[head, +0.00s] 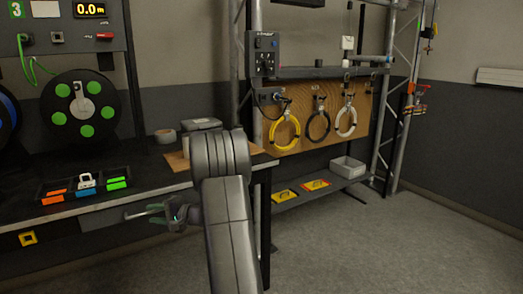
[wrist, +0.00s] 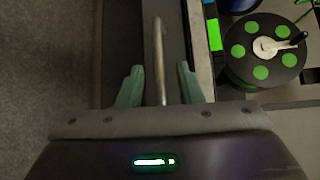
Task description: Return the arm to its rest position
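My arm (head: 226,225) reaches up from the bottom middle of the head view and bends down to the left. My gripper (head: 142,212) is at the front edge of the dark workbench (head: 150,192). In the wrist view my gripper (wrist: 160,82) has its two green fingers spread apart. A metal bar (wrist: 159,45) runs between the fingers, with a visible gap on each side. I cannot tell how deep the bar lies between them.
A tray with orange, blue and green pieces (head: 86,187) lies on the bench. A spool with green dots (head: 80,108) stands behind it. Yellow, black and white cable loops (head: 284,132) hang on a wooden board (head: 365,112). The floor (head: 400,240) at the right is clear.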

